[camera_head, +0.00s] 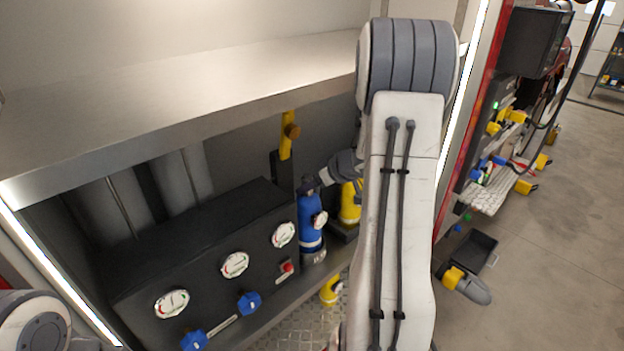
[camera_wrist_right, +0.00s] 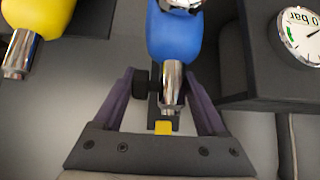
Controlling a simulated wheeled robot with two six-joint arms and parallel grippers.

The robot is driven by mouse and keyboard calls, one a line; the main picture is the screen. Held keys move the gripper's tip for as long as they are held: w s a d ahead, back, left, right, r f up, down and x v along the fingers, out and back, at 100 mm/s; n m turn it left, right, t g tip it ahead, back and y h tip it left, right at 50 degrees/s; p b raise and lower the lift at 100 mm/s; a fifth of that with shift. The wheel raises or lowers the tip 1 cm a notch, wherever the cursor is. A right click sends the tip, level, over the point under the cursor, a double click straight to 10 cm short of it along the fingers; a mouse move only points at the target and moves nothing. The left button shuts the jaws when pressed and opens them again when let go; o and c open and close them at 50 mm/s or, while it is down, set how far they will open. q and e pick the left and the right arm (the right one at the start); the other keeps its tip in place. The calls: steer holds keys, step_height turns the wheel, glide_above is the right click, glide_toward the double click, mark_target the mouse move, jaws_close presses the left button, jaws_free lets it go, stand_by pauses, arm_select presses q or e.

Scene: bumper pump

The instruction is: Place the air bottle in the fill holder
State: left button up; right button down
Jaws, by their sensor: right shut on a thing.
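The blue air bottle (camera_head: 310,225) stands roughly upright at the right end of the black gauge panel, with a round gauge on its side. Its lower end is at a grey cup-like base (camera_head: 314,257), which may be the fill holder; I cannot tell how fully it sits in it. My right gripper (camera_head: 312,184) is at the bottle's top. In the right wrist view my right gripper (camera_wrist_right: 165,108) is shut around the chrome neck of the blue bottle (camera_wrist_right: 174,40). My left gripper is out of the frames; only part of my left arm shows at lower left.
A yellow bottle (camera_head: 349,203) stands just right of the blue one, partly behind my arm. Another yellow object (camera_head: 330,290) is lower down. The black panel (camera_head: 205,250) with gauges and blue knobs is close on the left. A shelf (camera_head: 190,105) overhangs.

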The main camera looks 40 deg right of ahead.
steer(key=shift+w+f, duration=0.1)
steer(key=shift+f, duration=0.8)
jaws_free()
steer(key=shift+f, duration=0.1)
steer(key=p+v, duration=0.1)
steer(key=v, duration=1.1)
